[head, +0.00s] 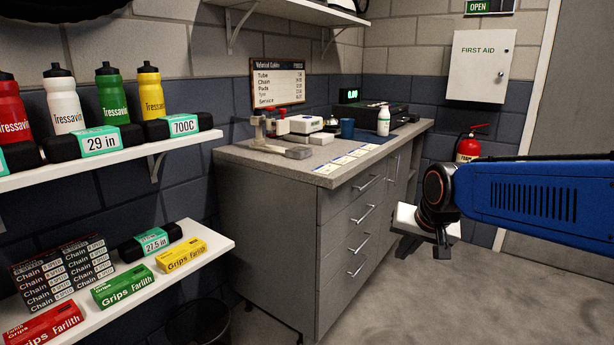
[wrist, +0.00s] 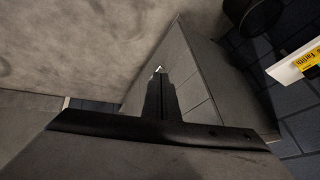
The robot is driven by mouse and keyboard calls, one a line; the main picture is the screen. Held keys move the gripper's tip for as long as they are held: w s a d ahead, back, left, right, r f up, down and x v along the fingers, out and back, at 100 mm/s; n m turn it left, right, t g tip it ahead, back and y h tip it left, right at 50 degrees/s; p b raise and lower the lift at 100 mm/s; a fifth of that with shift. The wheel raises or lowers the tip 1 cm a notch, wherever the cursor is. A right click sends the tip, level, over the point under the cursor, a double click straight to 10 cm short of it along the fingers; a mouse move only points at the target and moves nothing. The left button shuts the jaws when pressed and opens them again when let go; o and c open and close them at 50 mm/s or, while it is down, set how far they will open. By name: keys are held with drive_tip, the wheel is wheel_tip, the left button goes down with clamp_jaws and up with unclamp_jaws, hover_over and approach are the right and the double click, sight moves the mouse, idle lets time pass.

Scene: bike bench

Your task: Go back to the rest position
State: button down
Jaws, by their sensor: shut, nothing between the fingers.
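My blue arm reaches in from the right edge of the head view. My gripper (head: 407,250) hangs at its end, low and in front of the right end of the grey cabinet (head: 290,215). In the wrist view my gripper (wrist: 160,75) shows as dark fingers close together, shut with nothing between them. Behind the fingers in that view are the cabinet (wrist: 200,80) and the grey floor. Nothing touches the fingertips as far as I can see.
Shelves on the left hold bottles (head: 65,100), tube boxes, chain boxes (head: 62,272) and grips boxes (head: 122,286). A fire extinguisher (head: 467,149) hangs behind my arm. Floor in front is clear.

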drive_tip(key=s+d+f+n, duration=0.1)
drive_tip(key=s+d+f, duration=0.2)
drive_tip(key=s, duration=0.8)
drive_tip(key=s+d+f+n+g+h, duration=0.1)
drive_tip(key=s+d+f+n, duration=0.1)
drive_tip(key=s, duration=1)
drive_tip(key=shift+s+d+f, duration=0.15)
drive_tip(key=shift+d+f, duration=0.3)
drive_tip(key=shift+f, duration=0.25)
